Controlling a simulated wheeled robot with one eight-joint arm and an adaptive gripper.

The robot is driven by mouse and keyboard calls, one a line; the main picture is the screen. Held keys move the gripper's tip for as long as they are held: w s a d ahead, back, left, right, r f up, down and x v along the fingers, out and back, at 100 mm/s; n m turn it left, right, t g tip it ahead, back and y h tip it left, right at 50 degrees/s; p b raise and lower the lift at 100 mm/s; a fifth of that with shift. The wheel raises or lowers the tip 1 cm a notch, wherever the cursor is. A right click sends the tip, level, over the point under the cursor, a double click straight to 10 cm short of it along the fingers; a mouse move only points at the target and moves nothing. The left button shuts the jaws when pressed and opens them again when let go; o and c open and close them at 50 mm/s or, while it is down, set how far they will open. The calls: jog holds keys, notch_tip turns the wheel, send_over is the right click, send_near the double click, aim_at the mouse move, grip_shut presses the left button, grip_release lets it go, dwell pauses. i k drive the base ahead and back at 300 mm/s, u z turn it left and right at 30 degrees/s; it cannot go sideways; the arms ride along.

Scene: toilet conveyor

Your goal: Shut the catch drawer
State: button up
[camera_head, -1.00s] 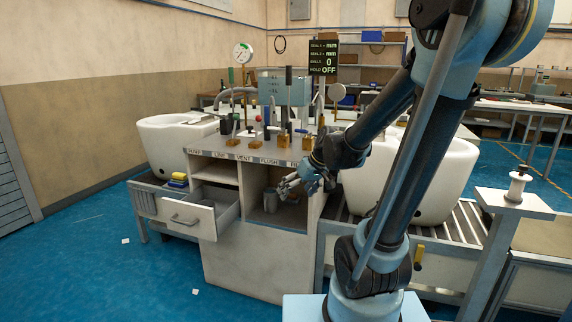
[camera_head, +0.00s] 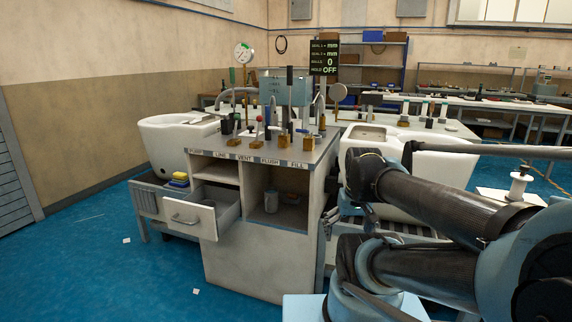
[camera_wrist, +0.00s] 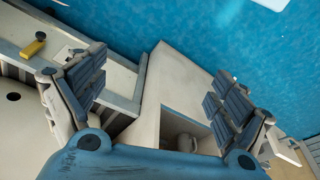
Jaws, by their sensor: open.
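The catch drawer (camera_head: 192,218) is a grey drawer with a bar handle (camera_head: 185,220). It stands pulled out from the front left of the pale cabinet (camera_head: 255,256) in the head view. My gripper (camera_wrist: 155,92) is open and empty in the wrist view, its two ribbed fingers wide apart. The cabinet's front and its open compartment with a grey cup (camera_wrist: 186,143) show between and below the fingers. In the head view my gripper is mostly hidden by my arm, to the right of the cabinet and apart from the drawer.
Levers and bottles crowd the cabinet top (camera_head: 285,152). White toilet bowls stand left and right. Blue floor (camera_head: 110,270) in front is clear apart from small paper scraps.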

aim_at(185, 216)
jog(key=u, duration=1.3)
